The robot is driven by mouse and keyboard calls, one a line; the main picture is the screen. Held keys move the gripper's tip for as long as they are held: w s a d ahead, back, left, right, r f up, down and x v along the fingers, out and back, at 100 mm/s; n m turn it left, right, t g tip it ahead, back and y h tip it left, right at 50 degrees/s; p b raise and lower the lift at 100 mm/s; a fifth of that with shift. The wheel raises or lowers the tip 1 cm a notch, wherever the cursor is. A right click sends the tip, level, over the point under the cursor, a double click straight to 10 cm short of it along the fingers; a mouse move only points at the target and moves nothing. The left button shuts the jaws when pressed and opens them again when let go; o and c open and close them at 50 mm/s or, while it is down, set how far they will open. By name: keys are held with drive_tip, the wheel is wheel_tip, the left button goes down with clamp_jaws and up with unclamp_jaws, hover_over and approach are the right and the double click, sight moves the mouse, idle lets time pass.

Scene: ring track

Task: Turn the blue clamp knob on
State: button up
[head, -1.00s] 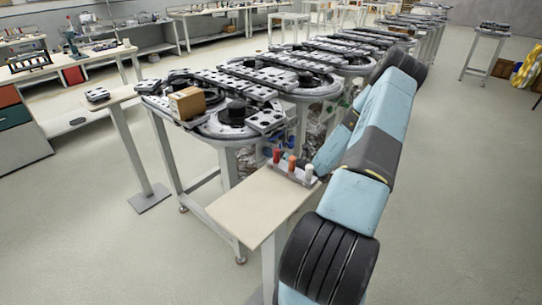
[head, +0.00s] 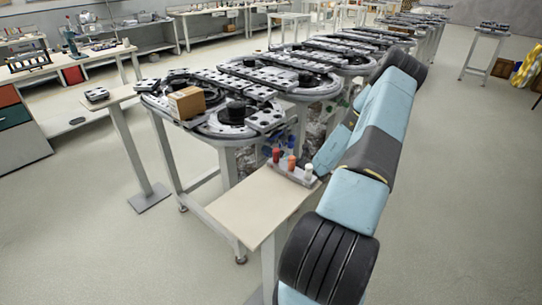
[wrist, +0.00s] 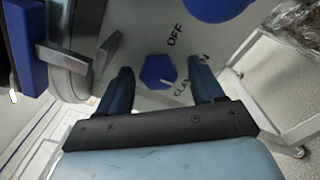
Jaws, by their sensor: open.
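The blue clamp knob (wrist: 158,71) shows in the wrist view on a pale panel, with the printed words OFF and CLAMP close by it and part of another word. A light mark on the knob's lower right edge lies towards the partly hidden lettering. My gripper (wrist: 160,80) is open, with one dark blue finger to the left of the knob and one to the right. Gaps show between the knob and both fingers; I cannot tell the depth between them.
A larger blue part (wrist: 217,6) sits above the knob in the wrist view. A blue and grey metal fixture (wrist: 62,50) is at the left. In the head view, the ring track (head: 205,122) carries a cardboard box (head: 187,103); a beige side table (head: 255,200) stands before it.

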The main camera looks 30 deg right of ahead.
drive_tip(key=v, duration=1.3)
drive_tip(key=shift+s, duration=0.4)
